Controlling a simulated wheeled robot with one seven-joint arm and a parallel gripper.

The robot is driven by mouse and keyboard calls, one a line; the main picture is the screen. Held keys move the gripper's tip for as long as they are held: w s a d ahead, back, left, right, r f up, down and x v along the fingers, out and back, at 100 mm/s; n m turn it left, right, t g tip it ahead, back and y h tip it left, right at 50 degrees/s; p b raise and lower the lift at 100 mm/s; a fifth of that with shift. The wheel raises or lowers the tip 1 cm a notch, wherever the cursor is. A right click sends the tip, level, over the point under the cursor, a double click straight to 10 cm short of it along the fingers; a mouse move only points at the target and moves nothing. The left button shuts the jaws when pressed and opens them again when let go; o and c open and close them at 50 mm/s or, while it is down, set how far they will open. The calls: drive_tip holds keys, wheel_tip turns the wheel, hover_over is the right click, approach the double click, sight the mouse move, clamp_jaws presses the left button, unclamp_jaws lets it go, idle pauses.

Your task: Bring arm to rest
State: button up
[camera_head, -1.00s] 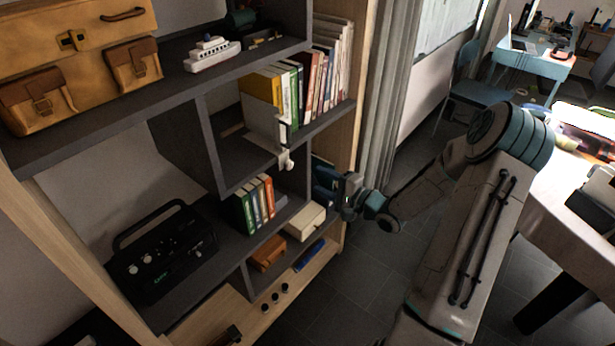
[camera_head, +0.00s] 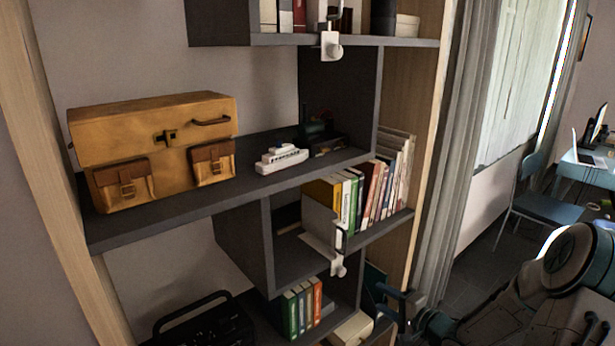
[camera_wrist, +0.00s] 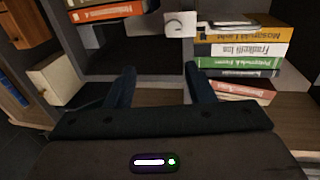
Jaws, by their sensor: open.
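My arm (camera_head: 565,300) shows at the lower right of the head view, partly cut off by the frame edge. My gripper (camera_head: 390,300) is at the lower middle right, in front of the shelf's right side near the small white box. In the wrist view my gripper (camera_wrist: 160,85) has its two dark fingers spread apart, with nothing held between them. The fingers point toward the shelf, and a dark empty compartment lies beyond them.
The shelf unit (camera_head: 150,228) holds a tan satchel (camera_head: 150,125), a white toy ship (camera_head: 281,158) and upright books (camera_head: 350,200). A white clamp (camera_head: 338,265) sits on a shelf edge near my gripper. A white box (camera_wrist: 58,80) is left of the fingers. A chair (camera_head: 545,207) stands at right.

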drive_tip(key=s+r+n+g+h, duration=0.5)
drive_tip(key=s+r+n+h, duration=0.25)
drive_tip(key=r+h, duration=0.3)
drive_tip(key=s+a+r+n+g, duration=0.1)
drive_tip(key=s+a, duration=0.1)
drive_tip(key=s, duration=0.4)
drive_tip(key=s+a+r+n+g+y, duration=0.1)
drive_tip(key=s+a+r+g, duration=0.1)
drive_tip(key=s, duration=0.5)
drive_tip(key=s+a+r+n+g, duration=0.1)
drive_tip(key=s+a+n, duration=0.1)
drive_tip(key=s+a, duration=0.2)
drive_tip(key=shift+s+a+r+g+y, duration=0.25)
drive_tip(key=shift+s+g+y, duration=0.1)
drive_tip(key=shift+s, duration=0.85)
